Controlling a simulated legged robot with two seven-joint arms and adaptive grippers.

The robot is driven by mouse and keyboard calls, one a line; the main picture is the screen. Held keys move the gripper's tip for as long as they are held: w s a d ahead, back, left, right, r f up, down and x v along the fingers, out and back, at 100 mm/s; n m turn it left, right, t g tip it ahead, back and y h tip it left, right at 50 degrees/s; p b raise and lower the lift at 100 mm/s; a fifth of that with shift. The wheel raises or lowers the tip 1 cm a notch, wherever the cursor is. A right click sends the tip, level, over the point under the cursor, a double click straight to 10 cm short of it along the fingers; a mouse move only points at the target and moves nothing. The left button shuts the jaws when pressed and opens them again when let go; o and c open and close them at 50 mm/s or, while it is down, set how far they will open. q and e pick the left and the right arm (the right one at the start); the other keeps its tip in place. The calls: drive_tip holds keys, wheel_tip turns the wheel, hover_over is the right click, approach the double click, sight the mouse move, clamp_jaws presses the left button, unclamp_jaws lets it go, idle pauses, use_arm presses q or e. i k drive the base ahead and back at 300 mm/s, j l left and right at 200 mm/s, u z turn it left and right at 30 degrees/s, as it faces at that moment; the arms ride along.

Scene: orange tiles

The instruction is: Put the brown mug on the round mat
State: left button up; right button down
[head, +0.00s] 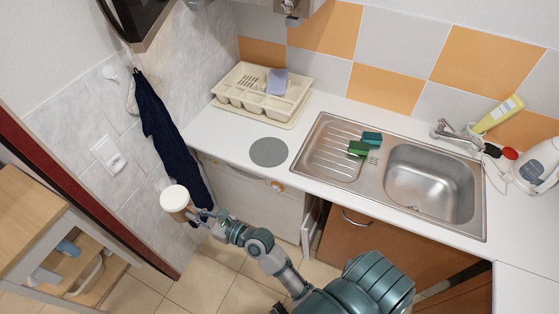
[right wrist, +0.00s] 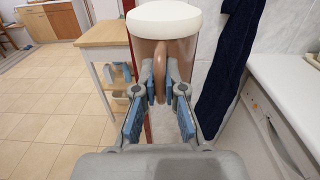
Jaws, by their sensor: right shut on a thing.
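The brown mug (head: 181,213) has a white, flat-looking top and is held in the air left of the counter's front edge. In the right wrist view, its brown handle (right wrist: 160,72) points toward me, between the fingers. My right gripper (head: 202,215) is shut on the mug at the handle, and it also shows in the right wrist view (right wrist: 160,95). The round mat (head: 269,152) is grey and lies bare on the white counter, to the right of and beyond the mug. My left gripper is not in view.
A cream dish rack (head: 262,90) stands behind the mat. A steel sink (head: 330,150) with green sponges (head: 358,148) lies to its right. A dark blue towel (head: 165,130) hangs beside the counter. A wooden cart (head: 35,225) stands at left.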

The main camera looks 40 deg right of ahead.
sight(268, 155)
drive_tip(key=k+z, duration=0.15)
drive_tip(key=z, duration=1.1)
drive_tip(key=i+j+z, duration=0.15)
drive_tip(key=j, duration=0.5)
drive_tip(key=i+j+z, duration=0.1)
drive_tip(key=j, duration=0.6)
drive_tip(key=j+z, duration=0.15)
drive_tip(key=j, duration=0.5)
drive_tip(key=i+j, duration=0.1)
drive_tip(key=j, duration=1.05)
drive_tip(key=i, duration=0.05)
